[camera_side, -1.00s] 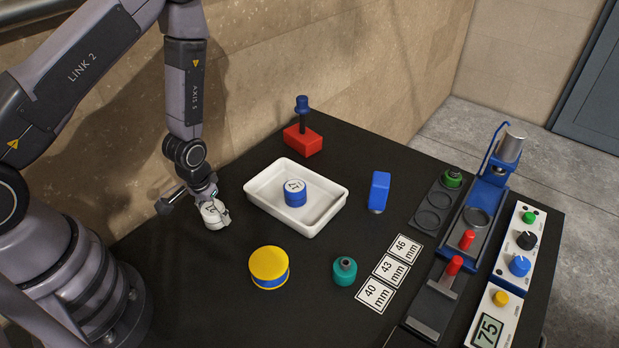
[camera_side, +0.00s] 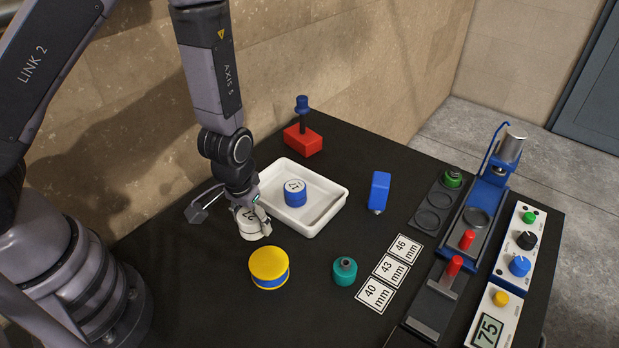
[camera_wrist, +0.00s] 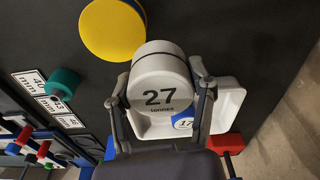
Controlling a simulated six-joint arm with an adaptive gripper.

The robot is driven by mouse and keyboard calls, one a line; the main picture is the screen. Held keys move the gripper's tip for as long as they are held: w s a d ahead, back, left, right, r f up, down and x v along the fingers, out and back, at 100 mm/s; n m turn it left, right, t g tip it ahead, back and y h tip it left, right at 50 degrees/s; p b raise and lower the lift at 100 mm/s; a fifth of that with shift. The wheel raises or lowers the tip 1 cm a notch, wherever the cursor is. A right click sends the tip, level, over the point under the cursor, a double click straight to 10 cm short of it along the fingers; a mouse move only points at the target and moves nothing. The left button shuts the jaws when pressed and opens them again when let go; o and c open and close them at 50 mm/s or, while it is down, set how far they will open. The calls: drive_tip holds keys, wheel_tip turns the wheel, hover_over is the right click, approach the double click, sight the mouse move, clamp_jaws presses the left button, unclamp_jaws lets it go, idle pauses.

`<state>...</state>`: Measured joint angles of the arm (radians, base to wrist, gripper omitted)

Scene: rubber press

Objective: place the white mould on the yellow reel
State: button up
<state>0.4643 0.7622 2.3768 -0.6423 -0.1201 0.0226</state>
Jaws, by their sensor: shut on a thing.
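The white mould (camera_side: 251,224), a round drum, is shut between the fingers of my gripper (camera_side: 252,210) in the side view. In the wrist view the white mould (camera_wrist: 158,85) shows "27 tonnes" on its face, with a finger of my gripper (camera_wrist: 160,98) on each side. The yellow reel (camera_side: 268,265), a yellow drum with a blue band, stands on the black table just in front of the held mould, apart from it. The yellow reel (camera_wrist: 112,28) lies above the mould in the wrist view. Its top is bare.
A white tray (camera_side: 327,207) holding a blue drum (camera_side: 295,195) stands right behind my gripper. A teal bottle (camera_side: 343,271) stands right of the reel, by several number cards (camera_side: 391,270). A blue block (camera_side: 379,191), a red stamp (camera_side: 303,140) and a press (camera_side: 487,188) stand farther off.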

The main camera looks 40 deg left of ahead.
sight(270, 261)
drive_tip(key=d, duration=0.1)
drive_tip(key=s+d, duration=0.1)
drive_tip(key=d, duration=0.1)
drive_tip(key=d+f, duration=0.1)
drive_tip(key=shift+s+d, duration=0.35)
drive_tip(key=shift+d, duration=0.05)
drive_tip(key=shift+f, duration=1.4)
drive_tip(key=shift+f, duration=0.15)
drive_tip(key=o, duration=1.2)
drive_tip(key=shift+o, duration=0.2)
